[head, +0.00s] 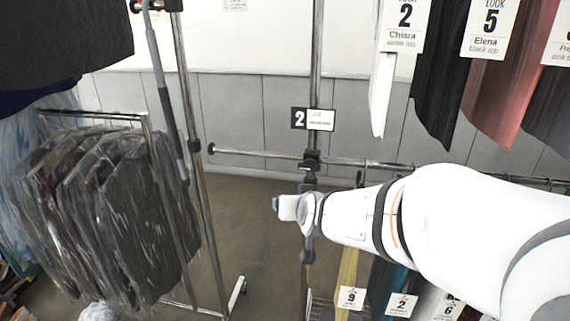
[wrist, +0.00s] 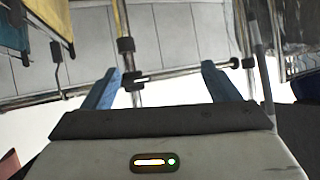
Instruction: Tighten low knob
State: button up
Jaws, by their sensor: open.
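A chrome rack upright (head: 316,60) stands in the middle of the head view with a "2" sign on it. A black clamp (head: 311,160) joins it to a low horizontal rail (head: 250,153). I cannot clearly make out a separate knob on the clamp. In the wrist view, my gripper (wrist: 161,76) is open and empty, its two blue fingers spread wide. A black clamp (wrist: 132,81) on a pole shows between the fingers, nearer the left one, apparently beyond the tips. Another black clamp (wrist: 126,45) is above it. I cannot tell which holds the low knob.
Bagged dark garments (head: 110,215) hang on a rack at the left. Tagged garments (head: 440,75) hang at the upper right, and more with number tags (head: 401,304) hang below my arm. A second pole (head: 190,110) stands left of the upright. Bare floor (head: 258,210) lies between them.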

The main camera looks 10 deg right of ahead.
aim_at(308, 169)
jog(key=w+d+m+t+h, duration=0.1)
jog(key=w+h, duration=0.1)
jog(key=w, duration=0.3)
jog(key=w+d+m+t+h+b, duration=0.1)
jog(key=w+d+t+h, duration=0.1)
jog(key=w, duration=0.3)
jog(key=w+d+m+t+h+b, duration=0.1)
jog(key=w+d+t+h, duration=0.1)
jog(key=w, duration=0.3)
jog(key=shift+d+f, duration=0.1)
jog(key=shift+f, duration=0.2)
jog(key=shift+c, duration=0.4)
jog(key=c, duration=0.9)
